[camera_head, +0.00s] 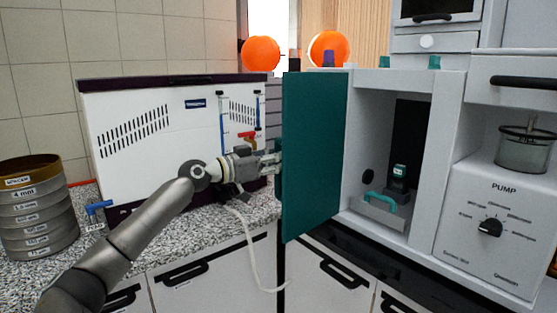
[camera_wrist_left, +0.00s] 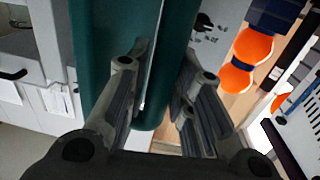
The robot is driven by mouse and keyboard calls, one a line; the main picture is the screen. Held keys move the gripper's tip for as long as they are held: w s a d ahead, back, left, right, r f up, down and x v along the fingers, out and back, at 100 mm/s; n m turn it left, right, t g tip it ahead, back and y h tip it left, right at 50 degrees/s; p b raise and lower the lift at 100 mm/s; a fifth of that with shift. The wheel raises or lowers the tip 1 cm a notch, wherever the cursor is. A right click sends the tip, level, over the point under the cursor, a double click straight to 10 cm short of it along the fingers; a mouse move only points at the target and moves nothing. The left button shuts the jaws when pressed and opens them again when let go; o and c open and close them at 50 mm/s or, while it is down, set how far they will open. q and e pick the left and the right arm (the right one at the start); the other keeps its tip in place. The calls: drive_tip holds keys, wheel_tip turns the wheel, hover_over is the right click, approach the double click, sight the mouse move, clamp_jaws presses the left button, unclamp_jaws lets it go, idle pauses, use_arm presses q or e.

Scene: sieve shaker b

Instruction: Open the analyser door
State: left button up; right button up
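The teal analyser door (camera_head: 313,150) stands swung out to the left of the white analyser (camera_head: 452,110), whose compartment is exposed. Inside the compartment is a small drawer with a teal handle (camera_head: 380,203) and a dark device with a pale screen (camera_head: 399,178). My left gripper (camera_head: 273,162) is at the door's left side. In the left wrist view the fingers (camera_wrist_left: 163,85) are apart, with part of the teal door (camera_wrist_left: 100,40) showing between and beyond them. Whether they touch the door is unclear. My right gripper is in neither view.
A white, dark-lidded machine (camera_head: 160,120) stands behind my left arm on the speckled counter (camera_head: 185,230). A sieve stack (camera_head: 38,210) is at far left. A pump panel (camera_head: 500,225) is right of the compartment. Orange balls (camera_head: 261,54) show behind.

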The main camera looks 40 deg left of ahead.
use_arm(q)
drive_tip(key=shift+s, duration=0.15)
drive_tip(key=v, duration=1.1)
drive_tip(key=shift+s, duration=0.35)
idle(0.4)
drive_tip(key=shift+a, duration=0.1)
idle(0.3)
